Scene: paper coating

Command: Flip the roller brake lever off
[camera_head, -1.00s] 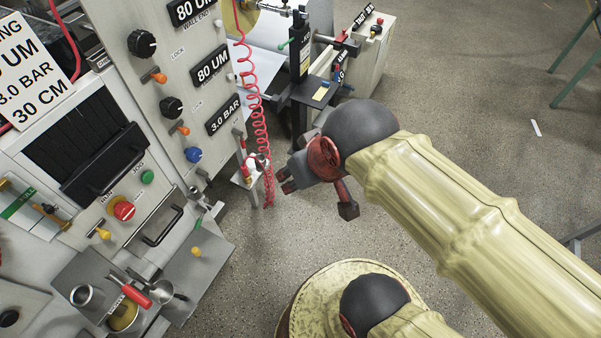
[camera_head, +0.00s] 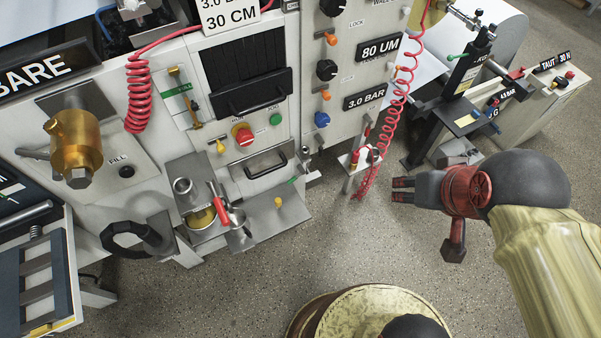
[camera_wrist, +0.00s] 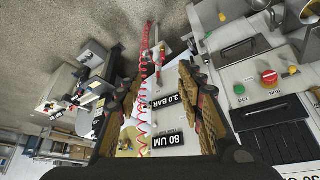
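No label that I can read names a roller brake lever, so I cannot tell which lever it is. In the head view, small orange levers (camera_head: 331,38) stand beside the black knobs on the tall panel. A green-tipped lever (camera_head: 455,57) and a red-handled part (camera_head: 517,73) are on the unit at the right. My gripper (camera_head: 398,190) points left, above the floor and right of the red coiled hose (camera_head: 392,105). In the wrist view my gripper (camera_wrist: 158,82) has its two fingers well apart with nothing held; the red hose and panel signs show beyond the gap.
The cabinet front (camera_head: 180,70) fills the left, with a red button (camera_head: 243,135) and black handle (camera_head: 265,163). A shelf (camera_head: 272,215) with metal cups and a red-handled tool juts out below. A round yellowish drum-like top (camera_head: 350,315) is at the bottom. Open floor lies between.

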